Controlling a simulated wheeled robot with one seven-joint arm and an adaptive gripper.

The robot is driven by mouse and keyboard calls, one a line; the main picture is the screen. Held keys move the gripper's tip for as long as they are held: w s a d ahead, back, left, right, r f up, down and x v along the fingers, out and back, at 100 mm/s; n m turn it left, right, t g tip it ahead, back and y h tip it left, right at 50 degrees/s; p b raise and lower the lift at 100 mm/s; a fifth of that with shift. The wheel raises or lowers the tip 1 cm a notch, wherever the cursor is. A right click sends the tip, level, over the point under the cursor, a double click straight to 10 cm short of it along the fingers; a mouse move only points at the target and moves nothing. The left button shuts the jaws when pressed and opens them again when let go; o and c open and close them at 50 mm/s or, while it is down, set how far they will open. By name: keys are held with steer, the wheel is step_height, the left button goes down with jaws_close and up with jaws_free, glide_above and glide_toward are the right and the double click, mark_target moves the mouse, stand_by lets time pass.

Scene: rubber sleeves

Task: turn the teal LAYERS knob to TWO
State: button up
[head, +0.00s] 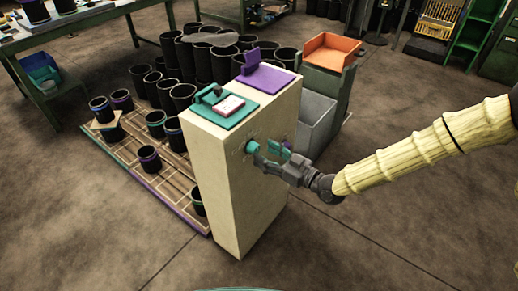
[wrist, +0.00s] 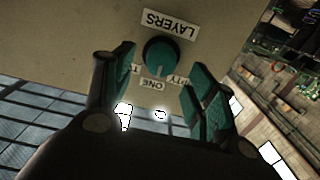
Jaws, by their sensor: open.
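The teal LAYERS knob (wrist: 160,54) is on the pale face of a cabinet. In the wrist view, the LAYERS label (wrist: 170,22) appears upside down above the knob. The ONE label (wrist: 152,84) is below it. One label at the left shows only a T, and one at the right shows only its end; the fingers hide the rest. A faint mark on the knob's lower edge seems to face near ONE. My gripper (wrist: 163,74) is open, with teal-padded fingers on either side of the knob, apparently apart from it. In the head view my gripper (head: 270,154) is close to the cabinet face.
The cabinet (head: 240,190) carries a teal tray (head: 222,112) and a purple tray (head: 265,80) on top. A grey bin (head: 314,128) and an orange tray (head: 331,49) stand behind it. Black sleeves crowd a pallet at left. The floor in front is clear.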

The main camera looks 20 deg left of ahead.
mark_target(257, 149)
steer(key=shift+x, duration=1.7)
steer(key=c, duration=1)
